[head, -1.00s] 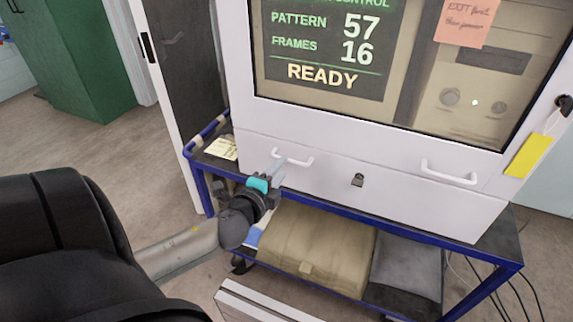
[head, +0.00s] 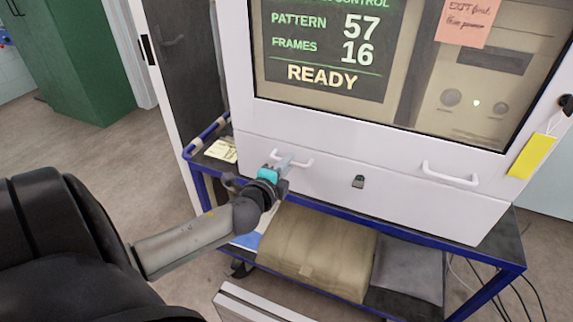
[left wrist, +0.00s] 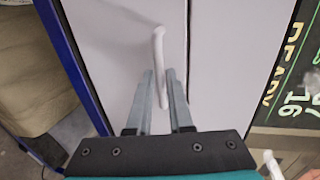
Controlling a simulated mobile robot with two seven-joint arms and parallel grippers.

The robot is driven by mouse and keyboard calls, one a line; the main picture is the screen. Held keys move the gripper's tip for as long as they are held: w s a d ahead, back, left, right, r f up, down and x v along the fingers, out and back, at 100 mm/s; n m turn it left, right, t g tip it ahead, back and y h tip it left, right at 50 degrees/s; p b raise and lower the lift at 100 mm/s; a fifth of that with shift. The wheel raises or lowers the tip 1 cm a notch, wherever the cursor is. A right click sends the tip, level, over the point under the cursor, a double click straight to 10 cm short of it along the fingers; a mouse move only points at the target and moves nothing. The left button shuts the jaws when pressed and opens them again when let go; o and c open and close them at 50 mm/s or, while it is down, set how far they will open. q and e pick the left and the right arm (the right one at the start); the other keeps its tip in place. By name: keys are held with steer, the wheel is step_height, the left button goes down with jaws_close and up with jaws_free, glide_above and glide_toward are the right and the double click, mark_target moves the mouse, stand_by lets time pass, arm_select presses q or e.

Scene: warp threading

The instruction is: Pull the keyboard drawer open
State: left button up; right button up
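The keyboard drawer (head: 330,185) is the white front below the cabinet's screen, and it looks closed. It has a white bar handle at its left (head: 305,164), another at its right (head: 449,174), and a small lock between them. My left gripper (head: 287,163) is at the left handle. In the left wrist view, the gripper's grey fingers (left wrist: 159,72) are open, one on each side of the left handle (left wrist: 157,45). A gap shows beside the bar, and I cannot tell whether either finger touches it. My right gripper is not in view.
The cabinet stands on a blue-framed cart (head: 400,230). A yellow tag (head: 532,156) hangs at the right. Cables hang at the lower right. Open floor lies to the left.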

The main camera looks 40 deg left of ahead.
arm_select(q)
jaws_close()
stand_by(1.0)
